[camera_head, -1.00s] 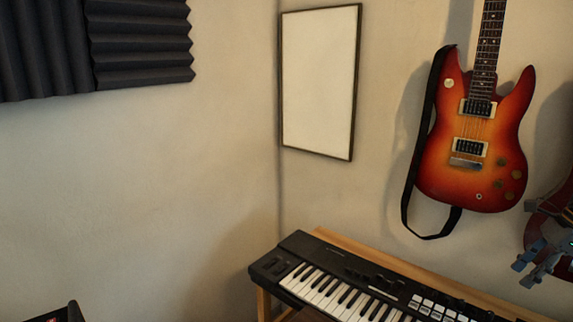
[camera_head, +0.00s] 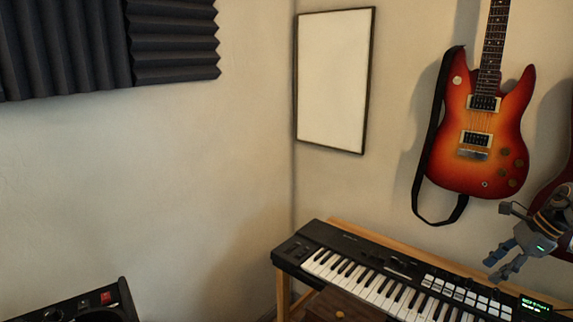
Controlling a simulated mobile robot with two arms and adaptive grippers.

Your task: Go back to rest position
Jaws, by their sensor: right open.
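My right gripper (camera_head: 502,264) shows at the right edge of the head view. Its grey-blue fingers point down and left and are spread apart, with nothing between them. It appears in front of the wall, above the right part of the keyboard in the picture. My left gripper is not in the view.
A black keyboard (camera_head: 372,283) stands on a wooden stand (camera_head: 283,293) below the gripper. A sunburst guitar (camera_head: 478,137) with a black strap hangs on the wall. A framed white panel (camera_head: 333,82), dark acoustic foam (camera_head: 172,40) and black equipment (camera_head: 75,305) are at left and centre.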

